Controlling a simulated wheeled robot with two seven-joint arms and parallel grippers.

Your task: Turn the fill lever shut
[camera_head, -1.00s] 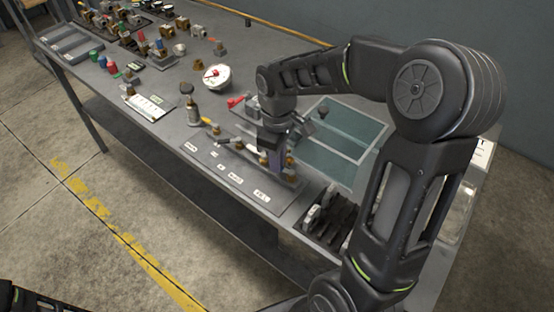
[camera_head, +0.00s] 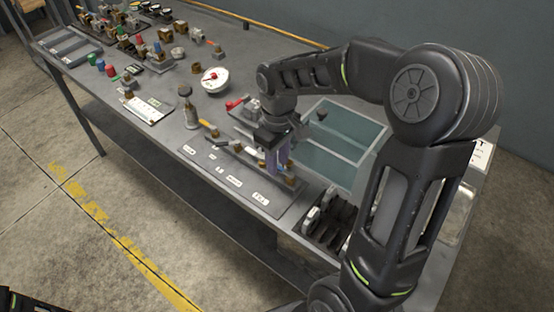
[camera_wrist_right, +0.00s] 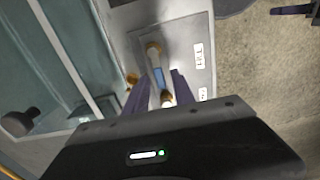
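The valve panel (camera_head: 222,178) lies flat along the bench's front edge, with several small valves and white labels. Its near-end label, the fill label (camera_head: 260,198), also shows in the right wrist view (camera_wrist_right: 198,53). My right gripper (camera_head: 278,160) points down over this end of the panel. In the wrist view its two fingers (camera_wrist_right: 160,90) stand apart, one on each side of the fill lever (camera_wrist_right: 159,76), which has a blue part and brass ends. I cannot tell whether either finger touches it. My left gripper is out of view.
A glass-covered tank (camera_head: 345,140) stands behind the panel. A dark rack (camera_head: 328,222) sits at its near end. Several fittings crowd the far end of the bench.

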